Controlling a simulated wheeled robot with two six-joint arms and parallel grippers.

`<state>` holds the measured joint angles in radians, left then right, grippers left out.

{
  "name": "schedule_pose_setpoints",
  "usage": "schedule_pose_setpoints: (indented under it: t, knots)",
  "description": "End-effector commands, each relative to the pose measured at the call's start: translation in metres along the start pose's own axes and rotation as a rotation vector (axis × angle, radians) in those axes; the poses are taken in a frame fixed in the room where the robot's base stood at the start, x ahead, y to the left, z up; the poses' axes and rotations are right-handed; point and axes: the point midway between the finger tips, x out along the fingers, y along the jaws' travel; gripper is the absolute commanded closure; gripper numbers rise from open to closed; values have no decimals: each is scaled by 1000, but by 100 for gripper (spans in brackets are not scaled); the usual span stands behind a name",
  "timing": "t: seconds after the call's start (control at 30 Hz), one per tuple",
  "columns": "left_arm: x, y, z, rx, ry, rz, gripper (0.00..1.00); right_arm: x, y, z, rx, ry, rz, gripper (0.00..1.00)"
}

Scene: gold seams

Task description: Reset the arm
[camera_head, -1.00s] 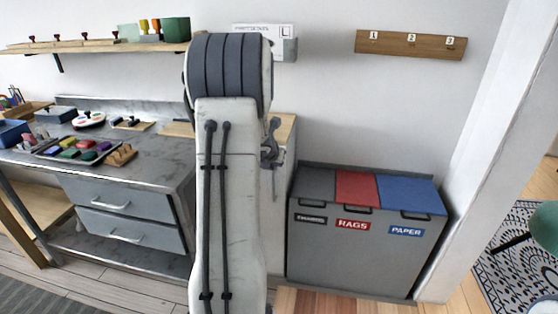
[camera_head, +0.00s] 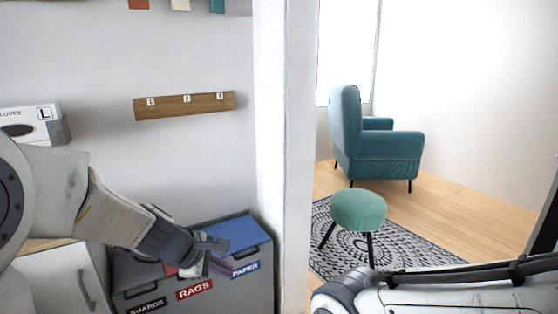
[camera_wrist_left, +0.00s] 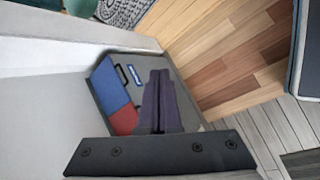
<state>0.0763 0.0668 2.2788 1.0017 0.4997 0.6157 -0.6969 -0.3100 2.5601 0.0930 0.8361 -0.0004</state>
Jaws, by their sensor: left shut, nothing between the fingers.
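My left arm comes in from the left in the head view. Its gripper (camera_head: 212,246) is over the bin cabinet (camera_head: 190,297), in front of the red and blue lids. In the left wrist view the two dark fingers (camera_wrist_left: 159,88) lie together, shut with nothing between them. The cabinet's blue lid (camera_wrist_left: 120,85) and red lid (camera_wrist_left: 124,120) show beyond them. Part of my right arm lies across the lower right of the head view; its gripper is out of sight.
A numbered hook board (camera_head: 184,105) hangs on the wall. A glove box (camera_head: 33,124) is at the left. A white wall end (camera_head: 286,150) stands right of the cabinet. Beyond it are a green stool (camera_head: 358,210), a teal armchair (camera_head: 385,145) and a patterned rug (camera_head: 420,240).

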Motion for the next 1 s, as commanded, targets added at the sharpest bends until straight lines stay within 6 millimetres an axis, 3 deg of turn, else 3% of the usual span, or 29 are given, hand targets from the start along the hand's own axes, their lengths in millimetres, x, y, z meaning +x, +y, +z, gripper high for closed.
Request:
schedule_pose_setpoints:
  t: [0.03,0.1,0.2,0.3,0.5,0.67,0.7,1.0]
  knots:
    - [-1,-25,36,208,-47,-69,100,0,0,0,0,0,0,0]
    - [-6,-63,72,501,-106,-163,100,0,0,0,0,0,0,0]
    - [-19,-118,104,901,-189,-285,100,0,0,0,0,0,0,0]
    - [-34,-161,116,1232,-255,-379,100,0,0,0,0,0,0,0]
    - [-60,-216,113,1753,-352,-519,100,0,0,0,0,0,0,0]
    - [-80,-241,99,2107,-407,-609,100,-2,0,0,0,0,0,0]
    - [-92,-230,105,2079,-401,-605,100,-19,-1,-1,0,-1,0,0]
    - [-139,-199,126,2066,-399,-603,100,-79,-6,-4,0,0,0,0]
